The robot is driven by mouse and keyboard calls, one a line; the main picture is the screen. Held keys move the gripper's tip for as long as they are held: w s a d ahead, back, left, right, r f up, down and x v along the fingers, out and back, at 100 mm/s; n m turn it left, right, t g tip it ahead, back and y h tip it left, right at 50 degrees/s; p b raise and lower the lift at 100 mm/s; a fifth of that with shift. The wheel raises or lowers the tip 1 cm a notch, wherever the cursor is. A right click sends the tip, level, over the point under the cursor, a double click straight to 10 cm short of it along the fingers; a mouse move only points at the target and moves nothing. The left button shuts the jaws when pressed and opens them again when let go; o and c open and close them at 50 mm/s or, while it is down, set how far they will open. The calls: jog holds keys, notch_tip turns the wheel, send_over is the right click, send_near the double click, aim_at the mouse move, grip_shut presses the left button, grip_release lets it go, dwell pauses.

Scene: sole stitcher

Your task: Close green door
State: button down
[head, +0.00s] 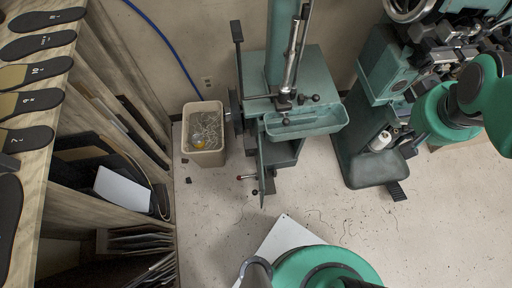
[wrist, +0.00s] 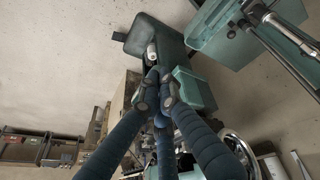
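The green door (head: 266,178) is a narrow green panel on the cabinet under the green machine in the middle of the head view. It stands open, swung out toward the viewer and seen nearly edge-on. A small dark knob (head: 254,192) sits by its lower end. The cabinet's inside (head: 283,152) shows beside it. My gripper (wrist: 159,82) shows in the wrist view with its dark blue fingers drawn together at the tips and nothing seen between them. It is not in the head view and is away from the door.
A beige waste bin (head: 204,135) stands left of the machine. A red-tipped lever (head: 242,178) sticks out near the door. A second green machine (head: 377,125) stands to the right. A wooden rack (head: 100,165) with soles fills the left. The floor (head: 325,205) in front is mostly clear.

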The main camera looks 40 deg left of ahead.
jog(key=s+a+f+n+g, duration=0.15)
jog(key=a+f+n, duration=0.85)
jog(key=a+f, duration=1.4)
jog(key=s+a+f+n+h, duration=0.1)
jog(key=s+a+f+n, duration=0.4)
jog(key=s+f, duration=0.5)
jog(key=s+a+f+n+h+p, duration=0.1)
jog(key=s+a+f+n, duration=0.4)
jog(key=s+f, duration=0.6)
notch_tip(320, 180, down, 4)
jog(key=shift+a+f+g, duration=0.25)
jog(key=shift+a+g, duration=0.1)
jog(key=shift+a, duration=0.15)
jog(key=shift+s, duration=0.1)
